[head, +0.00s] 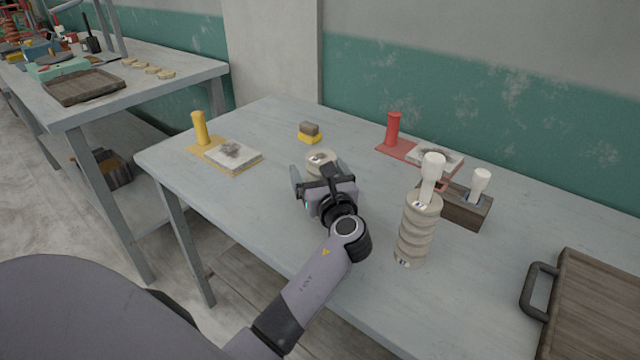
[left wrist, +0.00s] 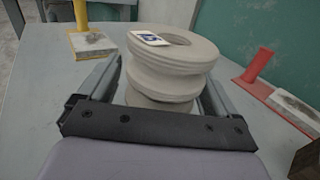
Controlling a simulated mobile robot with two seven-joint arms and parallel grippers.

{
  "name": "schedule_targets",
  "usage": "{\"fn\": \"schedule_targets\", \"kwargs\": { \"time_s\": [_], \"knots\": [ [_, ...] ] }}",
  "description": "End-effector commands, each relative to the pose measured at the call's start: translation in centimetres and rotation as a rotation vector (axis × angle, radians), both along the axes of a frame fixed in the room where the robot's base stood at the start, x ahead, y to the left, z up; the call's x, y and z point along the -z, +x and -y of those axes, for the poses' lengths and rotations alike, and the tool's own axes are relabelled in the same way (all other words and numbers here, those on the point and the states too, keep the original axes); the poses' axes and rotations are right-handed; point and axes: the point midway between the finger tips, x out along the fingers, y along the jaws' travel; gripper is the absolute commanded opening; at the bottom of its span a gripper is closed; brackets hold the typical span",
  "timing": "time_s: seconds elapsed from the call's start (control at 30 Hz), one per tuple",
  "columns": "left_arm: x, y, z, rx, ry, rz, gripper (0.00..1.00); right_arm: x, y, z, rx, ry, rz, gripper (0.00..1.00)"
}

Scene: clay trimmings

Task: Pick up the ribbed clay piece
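A short ribbed clay piece (head: 318,157), pale grey and ring-shaped with a hole in its top, stands on the table; my gripper partly hides it in the head view. In the left wrist view the ribbed clay piece (left wrist: 172,70) shows deep grooves and a white tag with a dark mark on its rim. My left gripper (head: 323,175) is at the near side of it, fingers spread. In the left wrist view the left gripper (left wrist: 165,90) has one finger on each side of the piece, seemingly with small gaps. My right gripper is not in view.
A taller ribbed stack (head: 412,238) with a white-handled thing on top stands right of my arm, near a wooden block (head: 465,208). A wooden tray (head: 598,310) lies at right.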

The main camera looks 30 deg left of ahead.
Motion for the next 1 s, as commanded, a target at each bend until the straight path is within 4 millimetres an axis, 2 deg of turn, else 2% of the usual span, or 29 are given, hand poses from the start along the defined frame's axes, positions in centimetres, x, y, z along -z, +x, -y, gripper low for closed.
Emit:
{"fn": "schedule_targets", "kwargs": {
  "time_s": [0.03, 0.23, 0.53, 0.67, 0.87, 1.0],
  "knots": [
    [0.0, 0.0, 0.0, 0.000, 0.000, 0.000, 0.77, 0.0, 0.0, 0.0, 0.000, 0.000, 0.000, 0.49],
    [0.0, 0.0, 0.0, 0.000, 0.000, 0.000, 0.12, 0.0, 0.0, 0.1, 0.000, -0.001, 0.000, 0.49],
    [-0.5, 0.0, 0.0, 0.001, 0.001, 0.005, 0.12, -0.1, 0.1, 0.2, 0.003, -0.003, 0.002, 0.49],
    [-1.4, 0.0, 0.0, 0.000, 0.001, 0.007, 0.12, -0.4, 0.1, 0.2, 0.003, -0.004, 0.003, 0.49],
    [-4.9, 0.1, 0.0, 0.001, 0.000, 0.011, 0.12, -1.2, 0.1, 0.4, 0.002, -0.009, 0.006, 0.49],
    [-8.8, 0.0, 0.0, 0.001, -0.001, 0.014, 0.12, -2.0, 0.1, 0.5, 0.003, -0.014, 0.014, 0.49]
  ]
}}
